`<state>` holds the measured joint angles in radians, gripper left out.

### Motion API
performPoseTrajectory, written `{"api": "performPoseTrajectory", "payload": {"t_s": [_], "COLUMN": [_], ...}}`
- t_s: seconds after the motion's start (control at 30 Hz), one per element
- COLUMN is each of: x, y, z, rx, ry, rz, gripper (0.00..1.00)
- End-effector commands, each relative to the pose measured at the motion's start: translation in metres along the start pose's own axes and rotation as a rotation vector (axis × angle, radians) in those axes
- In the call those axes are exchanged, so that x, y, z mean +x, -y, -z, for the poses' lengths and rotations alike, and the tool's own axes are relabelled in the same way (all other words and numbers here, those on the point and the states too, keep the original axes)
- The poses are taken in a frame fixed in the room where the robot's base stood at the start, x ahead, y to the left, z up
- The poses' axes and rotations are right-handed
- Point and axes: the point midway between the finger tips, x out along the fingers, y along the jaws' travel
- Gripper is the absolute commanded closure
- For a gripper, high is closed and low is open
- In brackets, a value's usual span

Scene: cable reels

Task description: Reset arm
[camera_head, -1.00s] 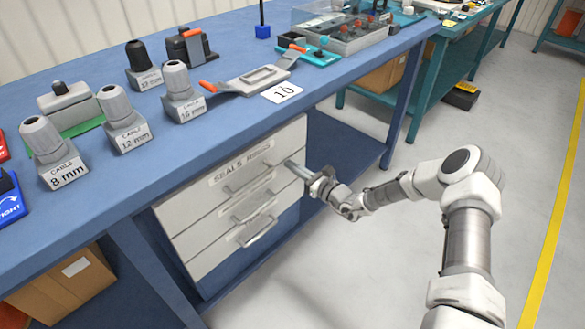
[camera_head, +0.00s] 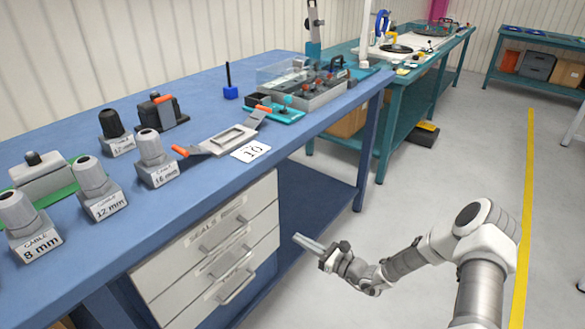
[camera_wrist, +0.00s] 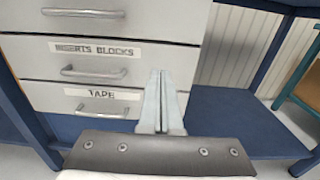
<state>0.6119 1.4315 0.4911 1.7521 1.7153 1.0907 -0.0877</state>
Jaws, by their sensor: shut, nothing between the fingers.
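My gripper (camera_head: 312,244) is shut and empty, in the open air to the right of the white drawer unit (camera_head: 160,295) under the blue bench. The wrist view shows its two fingers (camera_wrist: 161,100) pressed together, pointing toward the drawer unit's right side and the lower blue shelf. The drawers, labelled "INSERTS BLOCKS" (camera_wrist: 97,49) and "TAPE" (camera_wrist: 101,93) in that view, look closed. The fingers appear apart from the drawer handles.
The blue bench (camera_head: 220,185) carries labelled cable glands (camera_head: 100,188), a tray-like fixture (camera_head: 228,139) and a card marked 10 (camera_head: 251,152). A teal bench (camera_head: 396,120) stands behind.

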Motion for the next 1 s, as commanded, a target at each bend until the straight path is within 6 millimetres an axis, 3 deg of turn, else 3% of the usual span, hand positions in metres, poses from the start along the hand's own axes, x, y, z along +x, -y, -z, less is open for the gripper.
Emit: {"api": "performPoseTrajectory", "payload": {"t_s": [0.17,0.47,0.67,1.0], "x": [0.001,-0.002,-0.017,-0.060], "y": [-0.005,-0.047,-0.078,-0.121], "z": [-0.013,-0.082,-0.123,-0.182], "rx": [-0.048,-0.345,-0.559,-0.921], "ry": [-0.010,-0.096,-0.173,-0.329], "rz": [-0.047,-0.349,-0.552,-0.848], "gripper": [1.00,1.00,1.00,1.00]}}
